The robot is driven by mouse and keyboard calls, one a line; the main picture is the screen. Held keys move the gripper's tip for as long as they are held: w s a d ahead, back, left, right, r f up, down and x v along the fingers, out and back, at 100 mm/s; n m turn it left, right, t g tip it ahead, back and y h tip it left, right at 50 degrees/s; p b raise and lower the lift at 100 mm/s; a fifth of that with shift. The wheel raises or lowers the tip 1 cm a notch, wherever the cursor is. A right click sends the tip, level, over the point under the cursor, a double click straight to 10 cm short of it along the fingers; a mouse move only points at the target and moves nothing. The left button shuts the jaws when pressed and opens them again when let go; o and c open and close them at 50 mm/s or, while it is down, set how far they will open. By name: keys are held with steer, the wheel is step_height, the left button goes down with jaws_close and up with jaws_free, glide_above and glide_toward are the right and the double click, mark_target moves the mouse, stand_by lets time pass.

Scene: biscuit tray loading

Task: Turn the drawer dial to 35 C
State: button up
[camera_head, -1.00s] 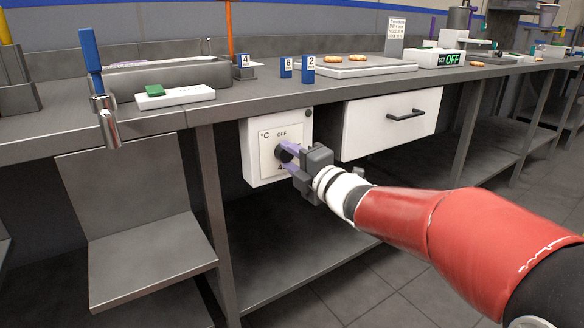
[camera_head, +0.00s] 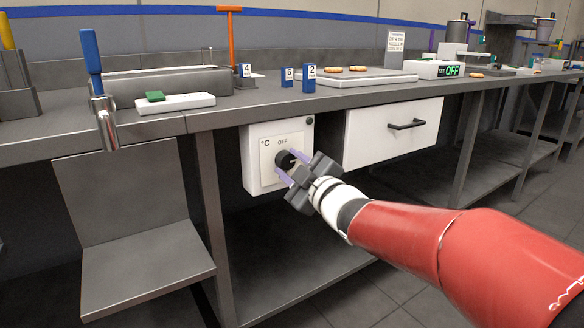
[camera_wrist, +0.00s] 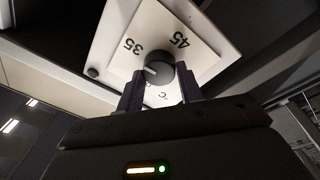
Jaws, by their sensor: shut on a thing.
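The drawer dial (camera_head: 284,160) is a black round knob on a white plate, on a white box under the counter. In the wrist view the dial (camera_wrist: 160,73) has a pale pointer line aimed left, a little below the printed 35. The 45 is on its other side, and °C is near the lower edge; OFF is mostly hidden there by a finger. My gripper (camera_head: 288,168) is shut on the knob, with one purple finger on each side, as the wrist view (camera_wrist: 159,88) also shows. A counter display (camera_head: 450,71) reads SET OFF.
A white drawer (camera_head: 395,130) with a dark handle is shut, right of the dial box. Above, the counter holds a tray (camera_head: 350,78) with biscuits and blue numbered blocks (camera_head: 308,78). A grey panel (camera_head: 130,200) with a ledge is at the left.

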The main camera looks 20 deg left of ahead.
steer(key=shift+m, duration=0.6)
steer(key=o, duration=1)
steer(key=v, duration=0.7)
steer(key=shift+s+d, duration=0.25)
steer(key=shift+d, duration=0.05)
